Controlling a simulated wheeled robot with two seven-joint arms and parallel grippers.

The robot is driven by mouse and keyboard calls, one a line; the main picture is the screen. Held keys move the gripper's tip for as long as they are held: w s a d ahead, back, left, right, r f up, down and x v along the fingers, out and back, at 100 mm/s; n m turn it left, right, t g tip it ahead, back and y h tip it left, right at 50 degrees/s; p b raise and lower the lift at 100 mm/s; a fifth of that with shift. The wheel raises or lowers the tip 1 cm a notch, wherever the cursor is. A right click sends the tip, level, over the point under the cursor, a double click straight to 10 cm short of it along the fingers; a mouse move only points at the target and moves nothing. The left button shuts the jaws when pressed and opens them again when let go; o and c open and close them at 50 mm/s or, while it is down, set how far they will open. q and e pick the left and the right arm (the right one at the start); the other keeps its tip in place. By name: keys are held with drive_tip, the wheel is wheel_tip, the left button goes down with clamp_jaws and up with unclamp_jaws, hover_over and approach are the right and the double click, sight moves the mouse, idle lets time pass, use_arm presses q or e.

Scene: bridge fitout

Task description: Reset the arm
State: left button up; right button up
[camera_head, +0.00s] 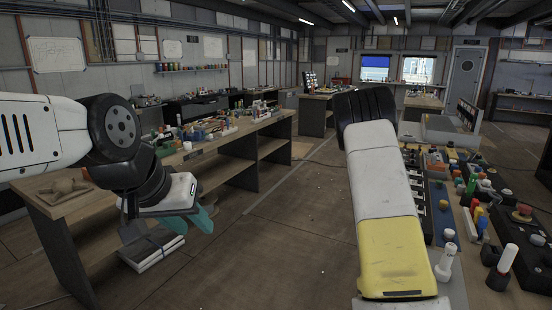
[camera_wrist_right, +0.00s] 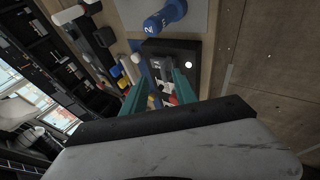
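My left arm comes in from the left in the head view. Its gripper (camera_head: 190,220) has teal fingers that point down and right, with a gap between them. It is empty, over the floor in front of the left workbench (camera_head: 215,150). My right arm, white and yellow, reaches up the right-centre of the head view, and its gripper does not show there. In the right wrist view the right gripper (camera_wrist_right: 160,92) has its two teal fingers apart. Behind the gap is a black tray (camera_wrist_right: 155,46) with small parts in it; I see nothing gripped.
The right-hand table (camera_head: 460,225) carries many small items, including a red-topped button (camera_head: 522,213) and a white-capped post (camera_head: 502,268). In the right wrist view a blue dumbbell-like piece (camera_wrist_right: 166,17) lies close by. Floor (camera_head: 285,225) between the benches is clear.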

drive_tip(key=s+a+r+n+t+y, duration=0.15)
drive_tip(key=s+a+r+y, duration=0.25)
drive_tip(key=s+a+r, duration=0.45)
drive_tip(key=s+a+r+n+t+y, duration=0.15)
drive_tip(key=s+a+r+y, duration=0.3)
drive_tip(key=s+a, duration=0.65)
drive_tip(key=s+a+n+t, duration=0.1)
drive_tip(key=s+a, duration=0.2)
drive_tip(key=s, duration=0.5)
drive_tip(key=s+a+n+t+y, duration=0.1)
drive_tip(key=s+a, duration=0.3)
drive_tip(key=s, duration=0.5)
drive_tip(key=shift+s+r+t, duration=0.3)
drive_tip(key=shift+r+t, duration=0.15)
drive_tip(key=shift+t, duration=0.05)
drive_tip(key=shift+d, duration=0.1)
